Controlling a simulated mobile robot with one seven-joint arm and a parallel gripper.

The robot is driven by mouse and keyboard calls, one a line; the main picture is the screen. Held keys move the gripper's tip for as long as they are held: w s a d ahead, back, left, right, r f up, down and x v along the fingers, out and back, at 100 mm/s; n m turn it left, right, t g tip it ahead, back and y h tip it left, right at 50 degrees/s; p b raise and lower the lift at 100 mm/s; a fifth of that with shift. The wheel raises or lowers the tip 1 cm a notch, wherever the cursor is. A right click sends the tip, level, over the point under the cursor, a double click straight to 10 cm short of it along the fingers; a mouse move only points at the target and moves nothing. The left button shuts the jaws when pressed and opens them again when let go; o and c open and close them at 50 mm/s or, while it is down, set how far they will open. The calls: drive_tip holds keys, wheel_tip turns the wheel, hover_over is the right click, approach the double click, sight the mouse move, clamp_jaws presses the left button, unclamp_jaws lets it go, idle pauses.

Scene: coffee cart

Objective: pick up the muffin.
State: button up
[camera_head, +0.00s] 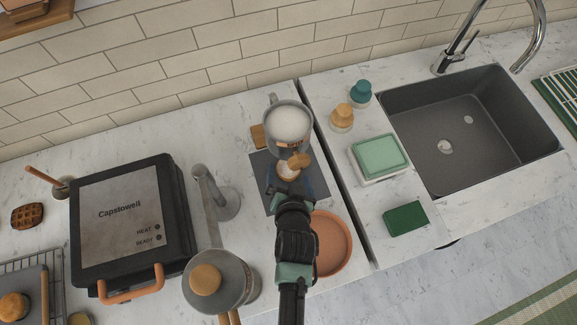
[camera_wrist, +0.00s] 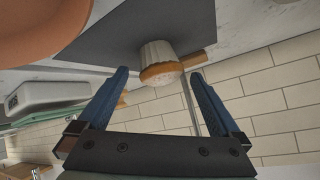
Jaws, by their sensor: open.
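The muffin (camera_head: 287,171), with a pale wrapper and a golden-brown top, stands on a dark grey mat (camera_head: 262,167). In the wrist view the muffin (camera_wrist: 158,60) shows whole, its brown top facing my gripper. My gripper (camera_wrist: 160,74) is open and empty, with its blue fingers on either side of the line to the muffin. The muffin appears just beyond the fingertips, and I cannot tell whether it is touched. In the head view my gripper (camera_head: 287,184) reaches over the mat, and my arm partly hides the mat.
A terracotta plate (camera_head: 341,258) lies right of my arm. A black waffle maker (camera_head: 130,220) stands left, and a sink (camera_head: 465,130) lies right.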

drive_tip(key=shift+x, duration=1.3)
drive_tip(key=c, duration=1.5)
drive_tip(key=shift+r, duration=0.15)
